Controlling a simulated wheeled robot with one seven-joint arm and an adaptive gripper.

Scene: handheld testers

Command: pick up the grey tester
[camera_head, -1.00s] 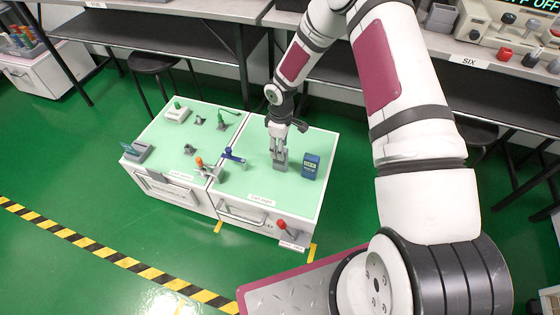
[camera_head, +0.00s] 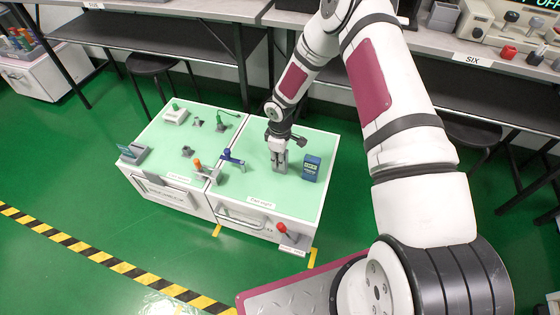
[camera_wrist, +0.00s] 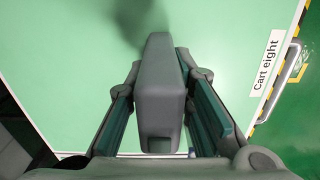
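The grey tester (camera_wrist: 160,95) is a plain grey upright block. It stands between my two fingers in the wrist view, with a dark green pad along each side. My gripper (camera_head: 278,158) is over the right cart in the head view, pointing down, and appears shut on the grey tester (camera_head: 279,167). The fingers hide part of the tester in the head view. I cannot tell for sure whether its foot is clear of the cart top.
A blue tester (camera_head: 311,168) stands just right of my gripper. A blue-handled clamp (camera_head: 231,158) and an orange-topped one (camera_head: 198,167) are to the left. The right cart's green top (camera_head: 262,190) is clear in front. A red-knobbed lever (camera_head: 283,229) sits on its front.

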